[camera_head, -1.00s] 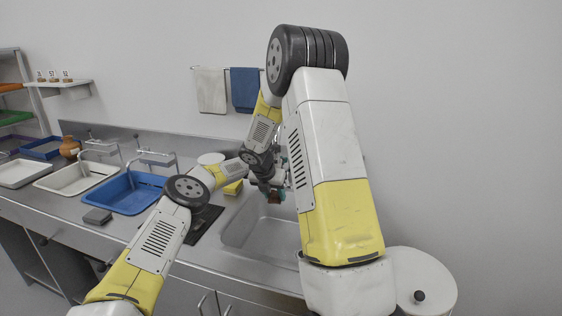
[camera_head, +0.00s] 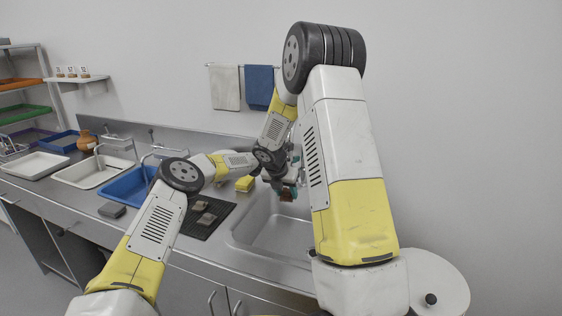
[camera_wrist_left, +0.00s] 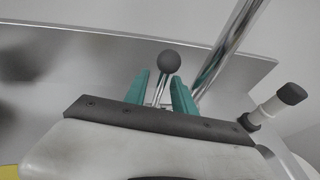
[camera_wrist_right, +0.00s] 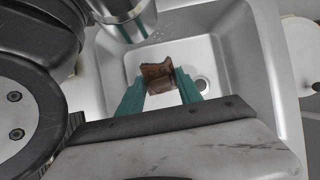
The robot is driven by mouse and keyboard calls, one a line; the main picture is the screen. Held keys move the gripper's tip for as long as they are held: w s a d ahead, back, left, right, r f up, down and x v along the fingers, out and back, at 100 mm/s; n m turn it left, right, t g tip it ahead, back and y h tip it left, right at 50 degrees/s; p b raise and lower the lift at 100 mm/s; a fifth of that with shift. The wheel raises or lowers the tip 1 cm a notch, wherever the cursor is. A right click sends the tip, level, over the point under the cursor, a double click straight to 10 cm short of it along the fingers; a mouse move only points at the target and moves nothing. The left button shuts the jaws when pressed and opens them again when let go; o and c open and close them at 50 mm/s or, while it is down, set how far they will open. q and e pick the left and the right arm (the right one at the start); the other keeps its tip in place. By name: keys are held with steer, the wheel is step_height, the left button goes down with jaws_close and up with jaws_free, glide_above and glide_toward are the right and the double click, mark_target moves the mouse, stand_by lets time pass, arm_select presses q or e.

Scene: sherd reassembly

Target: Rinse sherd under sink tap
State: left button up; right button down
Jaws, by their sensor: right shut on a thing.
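A brown sherd (camera_wrist_right: 157,75) is held between the teal fingertips of my right gripper (camera_wrist_right: 160,88) above the sink basin (camera_wrist_right: 233,68). In the head view the sherd (camera_head: 287,194) hangs over the back of the grey sink. The metal tap spout (camera_wrist_right: 124,16) is close by, at the top of the right wrist view; a few pale specks show beside it. In the left wrist view my left gripper (camera_wrist_left: 162,88) has its teal fingers apart, on either side of a lever with a dark ball knob (camera_wrist_left: 169,62). I cannot tell whether they touch it. The arms hide the tap in the head view.
A dark mat (camera_head: 221,214) with sherds lies left of the sink, with a yellow sponge (camera_head: 245,183) behind it. A blue basin (camera_head: 128,188) and a white basin (camera_head: 92,173) are further left. A round white lidded container (camera_head: 440,275) stands at right.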

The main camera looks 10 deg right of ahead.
arm_select(q)
steer(key=v, duration=0.9)
steer(key=shift+a, duration=0.15)
steer(key=shift+s+f, duration=0.1)
arm_select(e)
steer(key=s+a, duration=0.5)
steer(key=s, duration=0.1)
steer(key=shift+a, duration=0.15)
stand_by(0.4)
stand_by(1.0)
steer(key=s+a+r, duration=0.3)
steer(key=r, duration=0.1)
steer(key=shift+s+a, duration=0.2)
steer(key=shift+s, duration=0.15)
stand_by(0.7)
